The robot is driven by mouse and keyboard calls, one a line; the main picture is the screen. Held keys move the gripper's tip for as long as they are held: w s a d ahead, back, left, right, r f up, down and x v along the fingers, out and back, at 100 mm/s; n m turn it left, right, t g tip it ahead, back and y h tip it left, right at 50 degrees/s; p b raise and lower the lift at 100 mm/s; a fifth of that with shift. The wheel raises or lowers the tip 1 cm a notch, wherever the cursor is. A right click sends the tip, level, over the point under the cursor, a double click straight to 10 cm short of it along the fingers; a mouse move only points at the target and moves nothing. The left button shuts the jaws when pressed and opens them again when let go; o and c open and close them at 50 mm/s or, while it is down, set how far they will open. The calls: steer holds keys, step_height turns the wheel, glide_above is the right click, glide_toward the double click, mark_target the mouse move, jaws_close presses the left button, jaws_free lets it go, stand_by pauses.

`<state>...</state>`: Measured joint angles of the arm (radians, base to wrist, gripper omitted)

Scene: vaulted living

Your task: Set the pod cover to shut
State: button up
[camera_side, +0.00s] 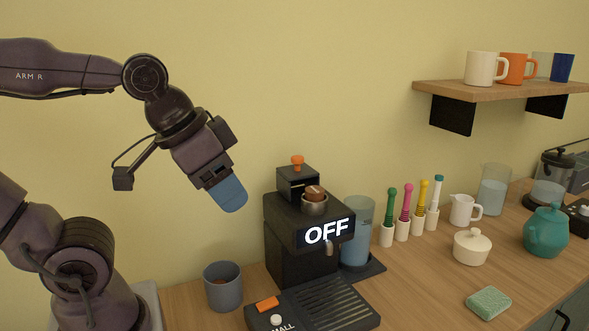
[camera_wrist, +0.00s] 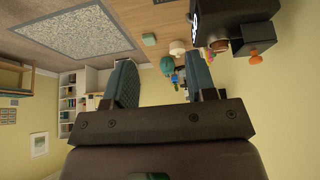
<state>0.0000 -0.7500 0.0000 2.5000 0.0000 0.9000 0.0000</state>
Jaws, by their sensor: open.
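A black coffee machine (camera_side: 285,250) stands on the counter, its display reading OFF. Its pod cover looks to be the black block (camera_side: 297,185) with an orange knob (camera_side: 297,160) at the top rear. In front of it a metal pod holder (camera_side: 315,209) with a brown pod is exposed, so the cover appears open. My gripper (camera_side: 229,195) is in the air left of the machine, pointing down and right, apart from it. In the wrist view my gripper (camera_wrist: 162,82) is open and empty, with the machine (camera_wrist: 215,12) and knob (camera_wrist: 255,57) at upper right.
A grey mug (camera_side: 223,290) stands left of the machine; its drip tray (camera_side: 330,300) is in front. Colored-handled tools (camera_side: 407,215), a white jug (camera_side: 463,210), a lidded pot (camera_side: 472,247), a green sponge (camera_side: 488,303) and a teal teapot (camera_side: 546,230) are to the right. A shelf (camera_side: 500,92) hangs above.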

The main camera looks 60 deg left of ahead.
steer(key=shift+o, duration=0.6)
steer(key=n+g, duration=0.6)
steer(key=n, duration=0.3)
glide_toward(297, 157)
step_height(297, 157, down, 9)
steer(key=shift+s+f, duration=0.1)
steer(key=shift+f, duration=0.05)
